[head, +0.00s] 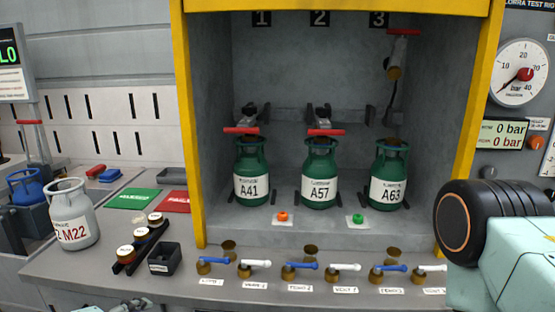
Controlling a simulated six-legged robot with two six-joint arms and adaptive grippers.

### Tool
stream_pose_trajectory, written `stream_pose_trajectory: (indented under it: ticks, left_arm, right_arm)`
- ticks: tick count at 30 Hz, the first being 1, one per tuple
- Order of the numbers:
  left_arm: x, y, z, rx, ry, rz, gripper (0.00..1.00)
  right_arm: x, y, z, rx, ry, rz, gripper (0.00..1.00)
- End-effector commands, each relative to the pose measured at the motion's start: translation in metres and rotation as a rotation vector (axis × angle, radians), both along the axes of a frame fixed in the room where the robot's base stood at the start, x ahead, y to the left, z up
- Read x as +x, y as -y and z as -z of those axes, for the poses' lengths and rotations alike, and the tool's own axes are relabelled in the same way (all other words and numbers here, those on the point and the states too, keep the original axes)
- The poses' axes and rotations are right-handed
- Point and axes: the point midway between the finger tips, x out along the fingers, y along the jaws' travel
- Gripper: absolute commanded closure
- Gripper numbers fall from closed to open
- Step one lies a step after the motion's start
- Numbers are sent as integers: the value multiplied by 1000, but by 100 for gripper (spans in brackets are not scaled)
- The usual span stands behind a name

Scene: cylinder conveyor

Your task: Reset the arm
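My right arm's mint link with a black round joint shows at the right edge, in front of the bench and the cabinet's right post. My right gripper is outside the view. A small grey mechanical part, which looks like the top of my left gripper (130,306), shows at the bottom edge left of centre. Most of it is cut off, so its fingers cannot be judged. Green cylinders A41 (252,188), A57 (320,190) and A63 (389,190) stand upright in the yellow-framed bay. A41 and A57 have red-handled connectors on top; the third connector (396,62) hangs above A63.
A grey-white cylinder M22 (72,232) stands on the left bench near a blue cylinder (25,187). A black rack with round caps (140,243) and a small black bin (165,259) sit right of it. Blue and white valve levers (300,267) line the front ledge.

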Motion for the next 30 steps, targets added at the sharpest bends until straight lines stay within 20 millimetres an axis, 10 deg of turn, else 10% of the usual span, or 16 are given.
stream_pose_trajectory:
  ticks: [6, 15, 21, 30]
  left_arm:
    - [-75, 16, 92, 420, -274, 422, 48]
    - [-200, 29, 178, 634, -595, 845, 48]
    - [-254, 36, 201, 647, -694, 986, 48]
    - [-264, 37, 204, 637, -711, 993, 48]
  right_arm:
    - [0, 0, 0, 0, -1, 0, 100]
    - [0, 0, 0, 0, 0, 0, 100]
    - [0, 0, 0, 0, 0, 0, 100]
    - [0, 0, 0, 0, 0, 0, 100]
